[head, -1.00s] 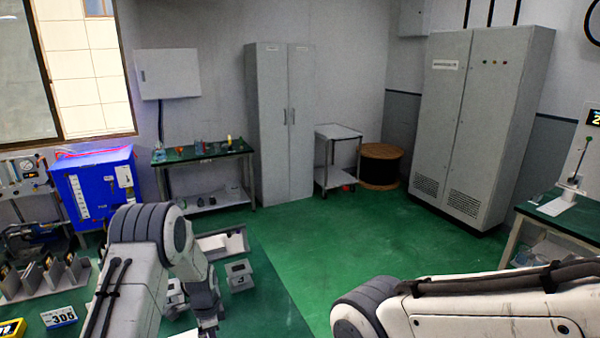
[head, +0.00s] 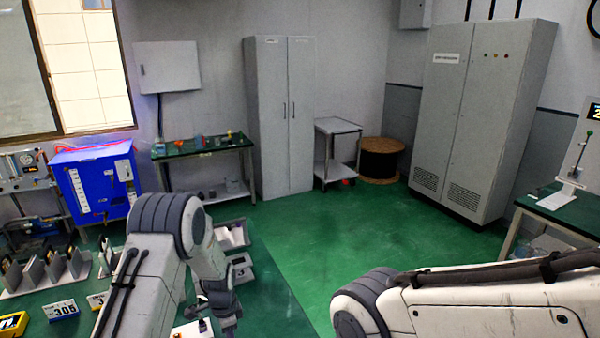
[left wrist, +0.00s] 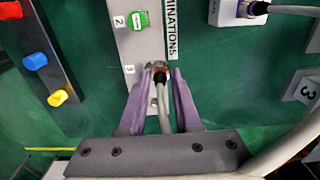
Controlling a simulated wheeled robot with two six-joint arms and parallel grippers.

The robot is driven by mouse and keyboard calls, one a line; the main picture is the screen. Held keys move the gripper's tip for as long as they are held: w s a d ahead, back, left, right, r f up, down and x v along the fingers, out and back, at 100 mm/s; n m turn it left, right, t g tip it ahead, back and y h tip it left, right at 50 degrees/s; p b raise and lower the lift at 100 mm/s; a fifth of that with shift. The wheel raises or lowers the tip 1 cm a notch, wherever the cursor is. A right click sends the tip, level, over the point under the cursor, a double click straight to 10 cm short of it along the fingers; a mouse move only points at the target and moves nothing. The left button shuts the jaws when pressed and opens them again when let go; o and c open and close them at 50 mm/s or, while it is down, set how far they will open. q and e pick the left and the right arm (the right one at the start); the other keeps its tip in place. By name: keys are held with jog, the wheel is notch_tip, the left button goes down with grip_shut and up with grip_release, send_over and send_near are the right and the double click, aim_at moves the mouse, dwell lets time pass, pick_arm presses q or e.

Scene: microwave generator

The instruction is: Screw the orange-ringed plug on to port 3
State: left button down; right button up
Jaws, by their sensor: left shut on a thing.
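In the left wrist view my left gripper (left wrist: 159,74) has its purple fingers closed around a dark plug with a brownish-orange band (left wrist: 160,79) and a grey cable running back. The plug's tip is at the grey port strip (left wrist: 138,45), beside the label 3. Port 3 itself is hidden behind the plug and fingertips, so I cannot tell whether the plug is seated. A green cap (left wrist: 141,20) sits by label 2. In the head view my left gripper (head: 222,312) is small and low, its fingertips unclear. My right gripper is out of view.
A dark strip at the left carries a red cap (left wrist: 35,61), a blue cap (left wrist: 10,11) and a yellow cap (left wrist: 57,98). Another cabled plug (left wrist: 250,9) is at the upper right. In the head view a blue box (head: 95,185) stands behind the green bench.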

pick_arm(q)
jog(key=shift+d, duration=0.1)
jog(key=d, duration=0.1)
jog(key=s+d, duration=0.1)
jog(key=d, duration=0.1)
jog(key=shift+d+f, duration=0.15)
jog(key=shift+d, duration=0.05)
jog(key=shift+f, duration=0.1)
dwell(0.4)
jog(key=shift+f+b, duration=2.3)
jog(key=shift+f, duration=0.55)
jog(key=shift+f+b, duration=0.5)
jog(key=c, duration=0.5)
grip_release()
jog(key=shift+c, duration=0.2)
